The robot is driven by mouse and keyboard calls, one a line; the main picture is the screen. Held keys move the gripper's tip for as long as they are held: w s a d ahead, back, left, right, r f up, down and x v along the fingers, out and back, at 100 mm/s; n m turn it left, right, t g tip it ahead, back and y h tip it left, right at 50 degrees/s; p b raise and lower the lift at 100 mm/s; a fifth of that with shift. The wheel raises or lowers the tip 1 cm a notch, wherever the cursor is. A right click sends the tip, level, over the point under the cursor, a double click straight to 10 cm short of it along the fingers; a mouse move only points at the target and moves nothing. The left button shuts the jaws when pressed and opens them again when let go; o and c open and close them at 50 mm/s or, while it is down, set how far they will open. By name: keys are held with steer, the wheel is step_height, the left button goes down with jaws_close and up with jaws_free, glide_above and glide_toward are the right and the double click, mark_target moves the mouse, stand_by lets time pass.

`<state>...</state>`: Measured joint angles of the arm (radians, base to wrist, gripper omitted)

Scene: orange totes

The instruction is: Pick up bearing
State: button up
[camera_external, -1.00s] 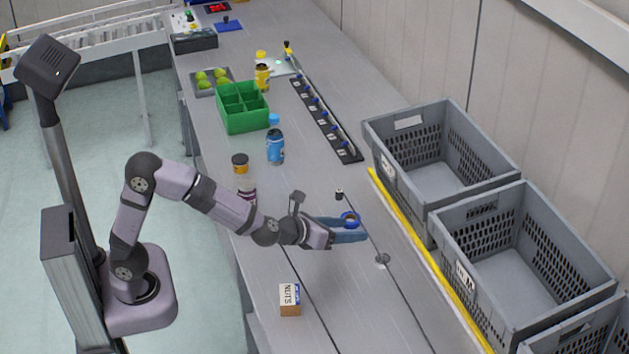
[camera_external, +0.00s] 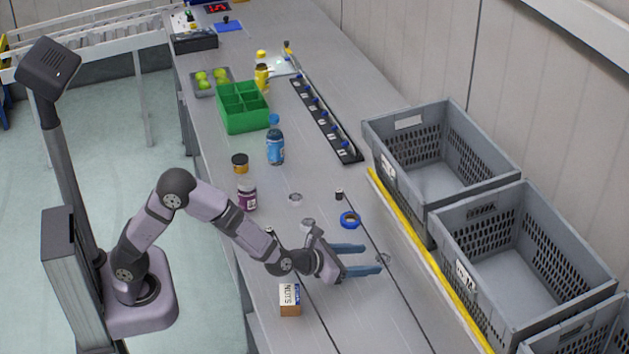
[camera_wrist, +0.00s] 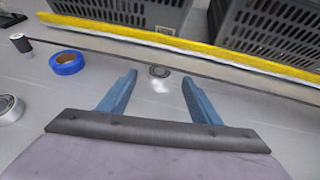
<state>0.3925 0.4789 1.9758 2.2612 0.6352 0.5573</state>
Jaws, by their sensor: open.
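A small round metal bearing (camera_external: 387,257) lies flat on the grey bench, short of the yellow strip. In the wrist view the bearing (camera_wrist: 159,71) shows as a dark-centred ring straight ahead, about midway between the fingers. My gripper (camera_external: 371,258) has two blue fingers spread apart with nothing between them. In the wrist view my gripper (camera_wrist: 159,79) points toward the bearing, whose near side is close to the fingertips. I cannot tell the exact height of the fingers above the bench.
A blue tape roll (camera_external: 350,219), a small black cylinder (camera_external: 339,194) and a silver ring (camera_external: 295,198) lie left of the fingers in the wrist view. A NUTS box (camera_external: 289,299) stands near the forearm. Grey crates (camera_external: 470,222) stand beyond the yellow strip (camera_external: 420,250).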

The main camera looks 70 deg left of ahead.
mark_target(384, 258)
steer(key=shift+p+x, duration=0.8)
steer(key=shift+x, duration=1.85)
steer(key=c, duration=1.2)
